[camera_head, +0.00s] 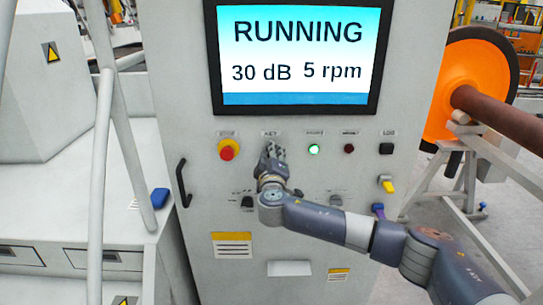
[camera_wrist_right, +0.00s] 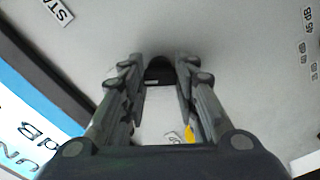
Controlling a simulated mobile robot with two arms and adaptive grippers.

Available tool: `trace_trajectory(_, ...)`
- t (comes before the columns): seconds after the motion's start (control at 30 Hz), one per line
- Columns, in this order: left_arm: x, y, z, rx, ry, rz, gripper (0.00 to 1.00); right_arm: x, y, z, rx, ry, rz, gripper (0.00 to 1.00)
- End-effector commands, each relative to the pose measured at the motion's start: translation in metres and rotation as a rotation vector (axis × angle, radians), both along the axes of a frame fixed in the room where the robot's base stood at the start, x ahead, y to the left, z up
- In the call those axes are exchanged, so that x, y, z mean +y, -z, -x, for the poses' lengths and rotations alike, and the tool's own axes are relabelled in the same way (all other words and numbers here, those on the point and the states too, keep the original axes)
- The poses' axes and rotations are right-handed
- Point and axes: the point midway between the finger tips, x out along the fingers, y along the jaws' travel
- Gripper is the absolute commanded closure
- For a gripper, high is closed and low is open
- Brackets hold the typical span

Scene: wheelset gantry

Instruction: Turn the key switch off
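The control panel (camera_head: 300,208) stands in front of me. A label reading KEY (camera_head: 271,133) is on it, just above my right gripper (camera_head: 272,151). The gripper hides the key switch in the head view. In the right wrist view a dark rounded key switch (camera_wrist_right: 160,70) shows between the fingertips of my right gripper (camera_wrist_right: 160,76). The fingers stand apart on either side of it, and I see no clear contact. The screen (camera_head: 298,52) reads RUNNING, 30 dB, 5 rpm. My left gripper is not in view.
A red stop button (camera_head: 228,149) on yellow is left of the gripper. A lit green lamp (camera_head: 314,149), a dark red lamp (camera_head: 349,148) and a black switch (camera_head: 386,148) are right. A handle (camera_head: 183,184) projects at left. An orange wheel (camera_head: 463,85) stands at right.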

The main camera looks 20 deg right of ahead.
Motion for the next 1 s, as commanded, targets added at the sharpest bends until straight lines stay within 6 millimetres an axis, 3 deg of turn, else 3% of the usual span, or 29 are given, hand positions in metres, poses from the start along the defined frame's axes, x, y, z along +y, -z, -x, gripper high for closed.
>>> trace_trajectory(0.47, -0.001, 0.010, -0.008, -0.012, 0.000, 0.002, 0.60, 0.000, 0.004, 0.000, 0.033, 0.000, 0.102, 0.96)
trace_trajectory(0.67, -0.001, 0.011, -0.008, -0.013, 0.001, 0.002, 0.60, 0.000, 0.001, 0.000, 0.076, -0.001, 0.252, 0.96)
trace_trajectory(1.0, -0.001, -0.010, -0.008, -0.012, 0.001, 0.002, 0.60, 0.000, -0.002, 0.000, 0.166, -0.001, 0.565, 0.96)
